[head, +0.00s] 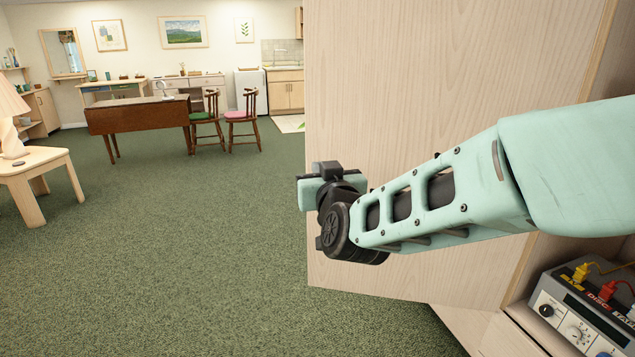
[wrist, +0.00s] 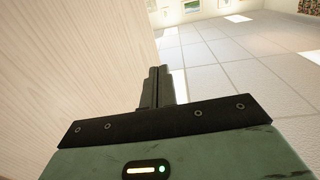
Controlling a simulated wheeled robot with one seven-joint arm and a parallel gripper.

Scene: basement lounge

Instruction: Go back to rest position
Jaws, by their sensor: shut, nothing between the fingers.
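My arm reaches in from the right in the head view, with its wrist end in front of a pale wooden cabinet door (head: 400,60). In that view the fingers are mostly hidden behind the wrist. In the wrist view my gripper (wrist: 160,72) shows its two dark fingers together, with nothing between them. The same door (wrist: 70,60) fills the left of the wrist view, close beside the fingers. I cannot tell whether they touch it.
The door stands open beside a cabinet holding a grey device (head: 585,315) with dials and coloured clips. A side table (head: 35,165) is at left. A brown table (head: 135,115) and two chairs (head: 240,120) stand farther back. Green carpet (head: 200,260) between is clear.

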